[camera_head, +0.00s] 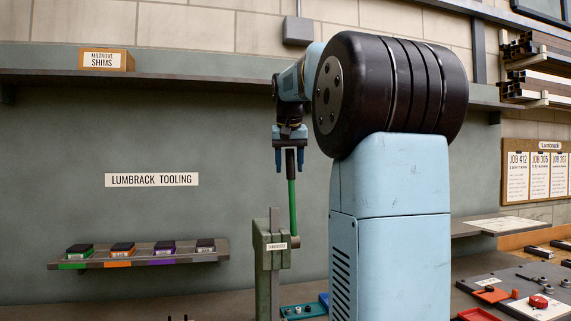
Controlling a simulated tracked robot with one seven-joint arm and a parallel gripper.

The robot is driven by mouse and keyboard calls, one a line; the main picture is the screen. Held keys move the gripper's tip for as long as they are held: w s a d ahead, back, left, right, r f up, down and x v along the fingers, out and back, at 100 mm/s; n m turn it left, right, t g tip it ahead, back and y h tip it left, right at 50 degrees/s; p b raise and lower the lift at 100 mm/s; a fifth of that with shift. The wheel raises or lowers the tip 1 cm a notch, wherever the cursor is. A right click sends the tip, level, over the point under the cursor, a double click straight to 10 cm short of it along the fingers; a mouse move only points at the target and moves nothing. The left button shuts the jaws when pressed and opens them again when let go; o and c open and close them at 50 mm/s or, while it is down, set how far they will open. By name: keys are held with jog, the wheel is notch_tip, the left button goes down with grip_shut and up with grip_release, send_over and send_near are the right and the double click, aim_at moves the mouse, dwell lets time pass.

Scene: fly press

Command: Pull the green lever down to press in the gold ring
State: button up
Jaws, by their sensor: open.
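The green lever (292,205) stands nearly upright on the right side of the green press (264,250), its dark grip end at the top. My gripper (290,168) points down with its two blue fingers open. In the picture the lever's dark top lies between the fingers, with a gap on each side. I cannot tell from this one view whether it is truly between them in depth. The gold ring is not visible. The lower part of the press is cut off by the bottom edge of the picture.
My blue arm column hides the area right of the press. A small shelf (95,264) with several colour-marked blocks is on the wall at left. A long shelf (190,79) runs behind my arm. A teal tray (290,312) lies by the press. Parts lie on the bench at right.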

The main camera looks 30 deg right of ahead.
jog(key=shift+c, duration=0.4)
grip_shut()
jog(key=shift+a, duration=0.35)
